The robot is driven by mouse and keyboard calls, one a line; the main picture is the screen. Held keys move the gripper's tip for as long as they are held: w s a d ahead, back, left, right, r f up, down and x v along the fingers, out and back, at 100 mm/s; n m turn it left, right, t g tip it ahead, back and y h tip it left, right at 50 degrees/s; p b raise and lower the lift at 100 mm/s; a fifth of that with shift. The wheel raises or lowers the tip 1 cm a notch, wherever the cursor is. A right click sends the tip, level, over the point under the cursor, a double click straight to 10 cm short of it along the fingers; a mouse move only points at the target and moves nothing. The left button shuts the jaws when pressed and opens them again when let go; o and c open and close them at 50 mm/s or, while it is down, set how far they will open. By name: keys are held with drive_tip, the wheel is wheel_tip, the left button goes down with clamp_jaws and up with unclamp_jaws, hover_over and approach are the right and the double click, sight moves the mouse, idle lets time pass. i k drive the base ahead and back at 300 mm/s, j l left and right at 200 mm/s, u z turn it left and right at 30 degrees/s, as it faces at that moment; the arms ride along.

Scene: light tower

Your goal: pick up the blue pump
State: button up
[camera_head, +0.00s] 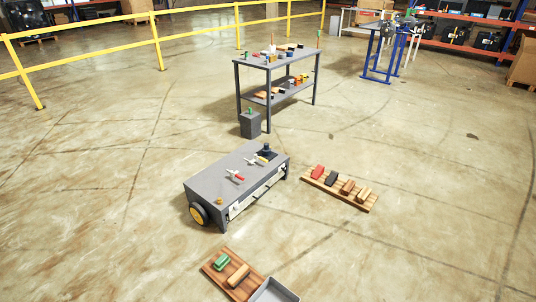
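A small dark blue, upright piece (265,151) stands at the far end of the low grey cart's top; it looks like the blue pump, but it is too small to be sure. Small blue items also sit among the clutter on the tall grey table (250,64), too small to identify. The low grey cart (212,184) has a yellow-hubbed black wheel at its near left corner. My gripper is not in view, and nothing of my arm shows.
Wooden boards with coloured blocks lie right (372,203) and in front (211,269), beside a grey tray (293,297). A yellow railing (100,34) stands behind; floor between is open.

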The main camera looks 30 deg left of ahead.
sight(266, 152)
drive_tip(key=z, duration=0.2)
drive_tip(key=i+z, duration=0.15)
drive_tip(key=i, duration=0.85)
drive_tip(key=i+u, duration=0.1)
drive_tip(key=i, duration=0.8)
drive_tip(key=i+l+u, duration=0.1)
drive_tip(key=i, duration=0.85)
drive_tip(key=i+j+u, duration=0.2)
drive_tip(key=i+u, duration=0.3)
drive_tip(key=i+j+u, duration=0.1)
drive_tip(key=i+u, duration=0.2)
drive_tip(key=u, duration=0.15)
drive_tip(key=i+l+u, duration=0.15)
drive_tip(key=i+u, duration=0.35)
drive_tip(key=i+l+u, duration=0.25)
drive_tip(key=u, duration=0.2)
drive_tip(key=i+j+u, duration=0.25)
drive_tip(key=i+u, duration=0.15)
drive_tip(key=i, duration=0.45)
drive_tip(key=i+u, duration=0.35)
drive_tip(key=i, duration=0.5)
drive_tip(key=i+z, duration=0.15)
